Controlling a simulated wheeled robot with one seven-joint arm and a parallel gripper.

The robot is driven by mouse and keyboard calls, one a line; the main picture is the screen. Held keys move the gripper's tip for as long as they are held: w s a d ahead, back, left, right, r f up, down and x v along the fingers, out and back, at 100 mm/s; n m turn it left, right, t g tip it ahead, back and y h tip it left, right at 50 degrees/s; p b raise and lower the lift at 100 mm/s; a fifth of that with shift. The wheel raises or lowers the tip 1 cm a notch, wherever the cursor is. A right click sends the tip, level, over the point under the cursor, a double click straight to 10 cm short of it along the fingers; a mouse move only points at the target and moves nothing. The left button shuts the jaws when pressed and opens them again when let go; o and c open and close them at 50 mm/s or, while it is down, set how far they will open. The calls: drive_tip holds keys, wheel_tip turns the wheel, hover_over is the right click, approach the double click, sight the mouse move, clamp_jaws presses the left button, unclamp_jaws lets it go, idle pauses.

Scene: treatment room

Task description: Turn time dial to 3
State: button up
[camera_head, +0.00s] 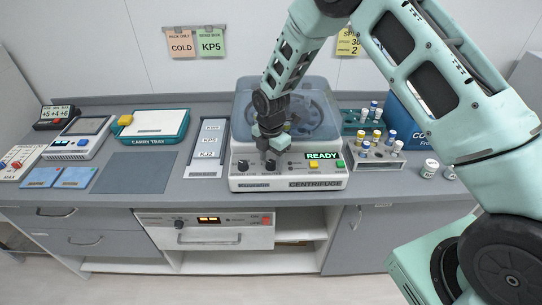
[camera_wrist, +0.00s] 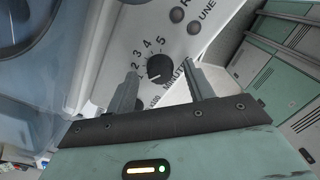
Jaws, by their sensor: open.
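The centrifuge (camera_head: 288,184) stands on the counter with its clear lid down and a green READY display. Its time dial (camera_wrist: 160,69) is a small black knob in the wrist view, with printed numbers up to 5 around its upper left and the word MINUTES beside it. I cannot make out for sure which number its pointer faces. My gripper (camera_wrist: 162,73) is open, with one finger on each side of the dial and a gap visible around the knob. In the head view my gripper (camera_head: 270,145) hangs over the front panel and partly covers the knobs.
Another black knob (camera_head: 242,165) sits left on the panel; yellow and green buttons (camera_head: 314,177) sit right. A vial rack (camera_head: 378,162) stands close on the right, a label strip (camera_head: 207,147) on the left. A yellow card (camera_head: 347,43) on the wall is partly hidden by my arm.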

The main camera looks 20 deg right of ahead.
drive_tip(key=shift+f, duration=0.3)
drive_tip(key=c, duration=1)
drive_tip(key=shift+o, duration=0.2)
drive_tip(key=shift+m, duration=0.3)
drive_tip(key=shift+f+m+b, duration=0.1)
drive_tip(key=shift+m+b, duration=0.7)
drive_tip(key=shift+b, duration=0.2)
drive_tip(key=m+b, duration=0.2)
drive_tip(key=m, duration=0.1)
drive_tip(key=shift+m, duration=0.4)
drive_tip(key=m+b, duration=0.2)
drive_tip(key=m, duration=0.3)
drive_tip(key=shift+m+b, duration=0.3)
drive_tip(key=shift+b, duration=0.1)
drive_tip(key=shift+r, duration=0.2)
